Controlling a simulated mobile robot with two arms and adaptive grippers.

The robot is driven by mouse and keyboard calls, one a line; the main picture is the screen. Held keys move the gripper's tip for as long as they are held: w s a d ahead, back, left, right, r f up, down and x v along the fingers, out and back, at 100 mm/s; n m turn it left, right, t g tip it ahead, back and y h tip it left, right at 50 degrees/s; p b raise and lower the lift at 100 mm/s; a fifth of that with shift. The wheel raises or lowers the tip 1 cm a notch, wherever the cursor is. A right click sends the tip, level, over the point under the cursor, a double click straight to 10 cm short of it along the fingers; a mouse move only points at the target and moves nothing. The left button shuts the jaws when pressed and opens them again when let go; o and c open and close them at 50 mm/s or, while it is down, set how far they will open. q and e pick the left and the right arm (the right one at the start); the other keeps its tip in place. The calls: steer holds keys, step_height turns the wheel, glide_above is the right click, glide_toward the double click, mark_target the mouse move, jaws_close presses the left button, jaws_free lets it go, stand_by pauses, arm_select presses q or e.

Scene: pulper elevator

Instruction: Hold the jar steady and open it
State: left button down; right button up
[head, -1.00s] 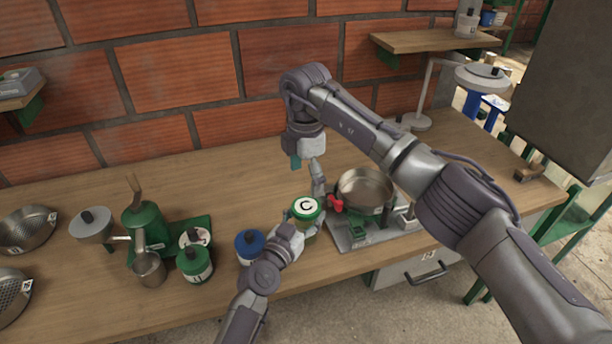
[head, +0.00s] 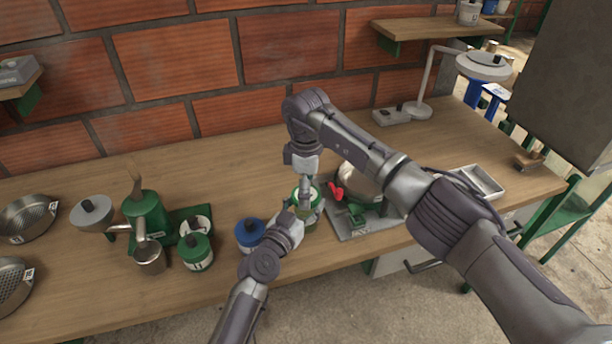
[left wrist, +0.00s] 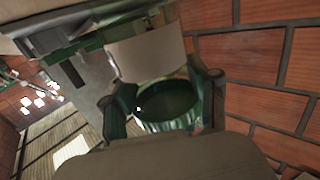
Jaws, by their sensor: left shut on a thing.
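The jar (head: 311,213) has a green lid with a white top (head: 313,191) and stands near the front of the wooden bench. My left gripper (head: 305,211) comes from the front left and is shut around the jar's body. In the left wrist view the jar's dark green round shape (left wrist: 168,102) sits between the two fingers. My right gripper (head: 304,184) points down directly over the lid and hides part of it. I cannot tell whether its fingers are open or touch the lid.
A scale with a metal pan (head: 358,186) and red knob (head: 336,191) stands close right of the jar. A blue-lidded jar (head: 250,234) is just left. Bench behind is clear.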

steer(key=shift+f, duration=0.45)
